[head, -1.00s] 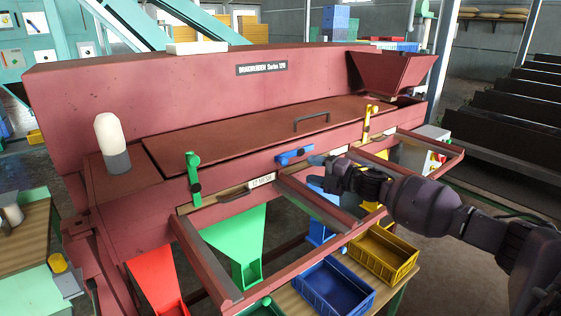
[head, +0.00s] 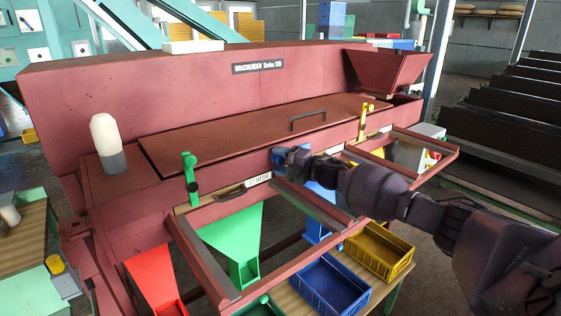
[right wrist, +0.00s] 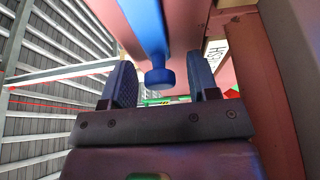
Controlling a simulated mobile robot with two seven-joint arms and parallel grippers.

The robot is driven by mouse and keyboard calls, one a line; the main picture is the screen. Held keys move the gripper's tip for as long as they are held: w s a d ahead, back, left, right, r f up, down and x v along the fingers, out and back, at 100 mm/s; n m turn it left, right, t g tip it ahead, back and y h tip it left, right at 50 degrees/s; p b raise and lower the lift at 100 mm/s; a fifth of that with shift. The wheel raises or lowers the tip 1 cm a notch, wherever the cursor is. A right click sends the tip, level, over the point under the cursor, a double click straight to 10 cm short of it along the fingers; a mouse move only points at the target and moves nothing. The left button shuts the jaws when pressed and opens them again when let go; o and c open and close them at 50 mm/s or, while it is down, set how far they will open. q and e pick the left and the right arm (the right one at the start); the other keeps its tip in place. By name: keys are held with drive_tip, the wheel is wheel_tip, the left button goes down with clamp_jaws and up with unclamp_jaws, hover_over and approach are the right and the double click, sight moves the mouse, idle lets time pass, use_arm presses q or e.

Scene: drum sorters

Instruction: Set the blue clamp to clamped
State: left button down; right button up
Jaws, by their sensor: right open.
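The blue clamp (head: 278,155) is on the front face of the red-brown sorter. In the head view my right gripper (head: 290,156) covers most of it, so its present tilt is hard to read there. In the right wrist view the blue clamp's arm (right wrist: 147,25) comes in from the top, with its round blue knob (right wrist: 160,77) between my fingers. My right gripper (right wrist: 163,85) is open, one finger on each side of the knob, with visible gaps. My left gripper is not in view.
A green clamp (head: 190,178) stands upright to the left and a yellow clamp (head: 365,120) stands upright to the right. Red-brown frames (head: 205,262) jut out below, above a blue crate (head: 330,288) and a yellow crate (head: 378,250).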

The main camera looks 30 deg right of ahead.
drive_tip(key=shift+c, duration=0.2)
clamp_jaws()
drive_tip(key=shift+r, duration=0.1)
